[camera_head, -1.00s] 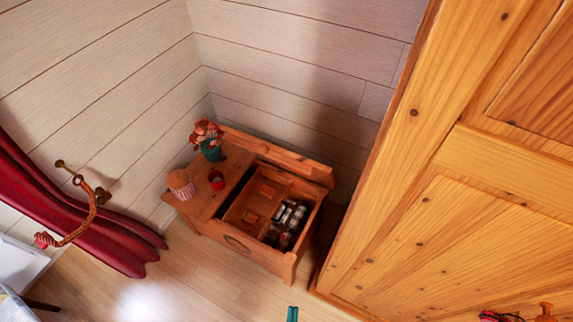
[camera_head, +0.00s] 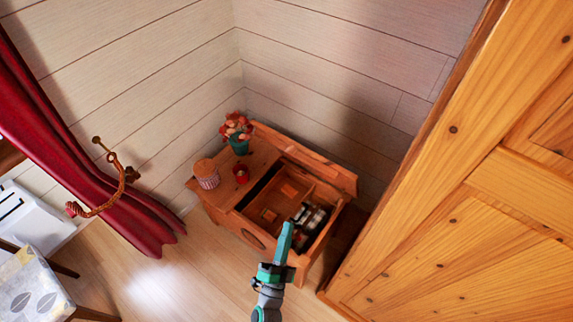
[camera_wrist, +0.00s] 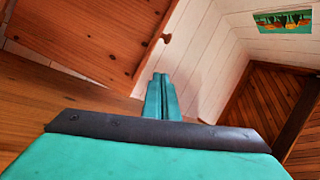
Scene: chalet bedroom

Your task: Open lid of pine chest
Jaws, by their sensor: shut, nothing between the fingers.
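The pine chest (camera_head: 222,215) stands in the corner against the white plank walls in the head view. Its right compartment is open at the top, showing a wooden tray (camera_head: 270,205) and several dark and pale items (camera_head: 311,217) inside. A pine board (camera_head: 320,170), apparently the raised lid, stands along the back edge. My gripper (camera_head: 287,226) appears in front of the chest's right part, overlapping its front rim in the picture; I cannot tell whether it touches. Its teal fingers also show in the wrist view (camera_wrist: 161,88), shut and empty. The chest cannot be made out surely there.
A potted plant (camera_head: 238,143), a striped jar (camera_head: 206,177) and a small red pot (camera_head: 241,174) stand on the chest's left top. A large pine cupboard (camera_head: 450,220) is close on the right. A red curtain (camera_head: 90,180) hangs left. Floor (camera_head: 175,275) before the chest is clear.

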